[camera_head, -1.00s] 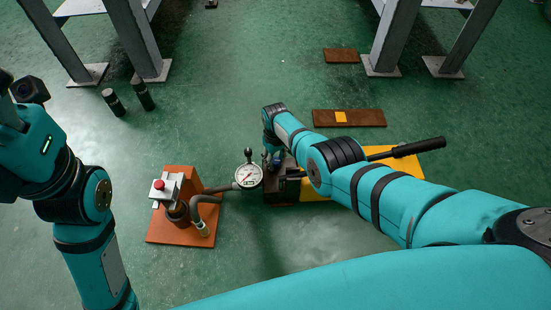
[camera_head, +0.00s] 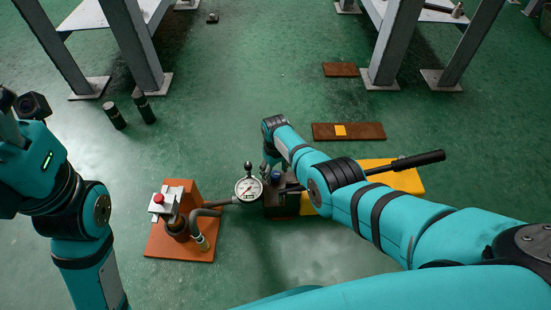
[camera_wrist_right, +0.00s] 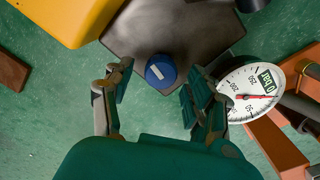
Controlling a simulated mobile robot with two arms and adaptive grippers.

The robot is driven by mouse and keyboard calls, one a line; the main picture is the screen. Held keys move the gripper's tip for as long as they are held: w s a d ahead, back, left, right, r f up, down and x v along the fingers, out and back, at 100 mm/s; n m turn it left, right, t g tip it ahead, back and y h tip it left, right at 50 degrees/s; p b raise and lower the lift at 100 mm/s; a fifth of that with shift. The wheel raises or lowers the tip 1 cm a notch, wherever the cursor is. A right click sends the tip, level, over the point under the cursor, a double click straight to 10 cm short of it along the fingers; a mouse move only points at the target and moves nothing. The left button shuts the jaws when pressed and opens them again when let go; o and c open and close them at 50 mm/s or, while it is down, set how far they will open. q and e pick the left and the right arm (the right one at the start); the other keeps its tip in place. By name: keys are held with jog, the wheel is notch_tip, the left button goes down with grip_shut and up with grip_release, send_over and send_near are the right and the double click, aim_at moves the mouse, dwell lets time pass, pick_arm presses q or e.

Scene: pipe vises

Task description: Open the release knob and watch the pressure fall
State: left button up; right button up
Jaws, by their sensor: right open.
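The blue release knob (camera_wrist_right: 160,71) with a white mark sits on the dark pump block (camera_wrist_right: 178,28) in the right wrist view. It lies between and just beyond the tips of my right gripper (camera_wrist_right: 155,90), whose fingers are apart with no contact visible. In the head view the right gripper (camera_head: 270,160) is above the block, partly hiding the knob (camera_head: 276,177). The round white pressure gauge (camera_head: 249,188) is beside the block; its red needle shows on the dial (camera_wrist_right: 248,92) in the wrist view, but I cannot read an exact value.
A yellow pump body (camera_head: 402,180) with a black lever (camera_head: 418,160) lies right of the block. An orange stand (camera_head: 160,240) with a red button (camera_head: 158,198) is on the left, joined by a pipe.

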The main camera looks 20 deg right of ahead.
aim_at(276, 174)
notch_tip(276, 174, up, 11)
dwell(0.4)
jog(key=shift+r, duration=0.1)
dwell(0.3)
